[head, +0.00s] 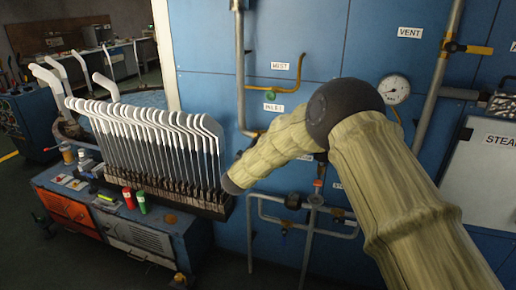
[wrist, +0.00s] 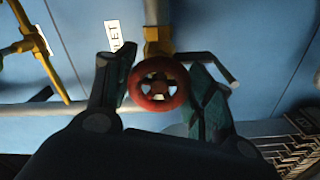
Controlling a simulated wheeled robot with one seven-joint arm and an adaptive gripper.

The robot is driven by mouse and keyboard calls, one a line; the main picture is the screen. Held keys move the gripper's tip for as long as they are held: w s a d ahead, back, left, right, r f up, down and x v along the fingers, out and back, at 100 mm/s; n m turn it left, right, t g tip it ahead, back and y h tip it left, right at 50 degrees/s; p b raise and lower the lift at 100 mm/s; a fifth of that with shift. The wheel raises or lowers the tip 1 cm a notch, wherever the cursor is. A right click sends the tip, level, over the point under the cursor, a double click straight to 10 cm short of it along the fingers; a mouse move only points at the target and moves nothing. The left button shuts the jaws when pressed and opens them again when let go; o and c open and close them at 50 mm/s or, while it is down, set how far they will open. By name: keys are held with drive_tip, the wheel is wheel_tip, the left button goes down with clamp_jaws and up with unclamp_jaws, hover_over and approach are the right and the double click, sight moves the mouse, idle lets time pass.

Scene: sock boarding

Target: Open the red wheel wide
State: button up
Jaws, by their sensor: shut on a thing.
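The red wheel (wrist: 159,101) is a small spoked handwheel in the middle of the wrist view, in front of a brass-coloured valve body (wrist: 158,42) on a pipe. My gripper (wrist: 161,72) has one dark finger on each side of the wheel and is shut on its rim. In the head view my sleeved arm reaches left across the blue wall, and I cannot make out the gripper or this wheel there.
A yellow lever (wrist: 42,52) is left of the wheel in the wrist view. In the head view, a rack of white-topped sock boards (head: 150,125) stands close left of my arm's end. A gauge (head: 394,89) and pipes (head: 240,70) line the blue wall.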

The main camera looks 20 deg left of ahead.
drive_tip(key=shift+s+f+n, duration=0.1)
drive_tip(key=shift+f+n, duration=0.1)
drive_tip(key=shift+n, duration=0.5)
drive_tip(key=o, duration=1)
drive_tip(key=shift+o, duration=0.2)
drive_tip(key=shift+r, duration=0.1)
drive_tip(key=s, duration=1.2)
drive_tip(key=shift+a, duration=0.2)
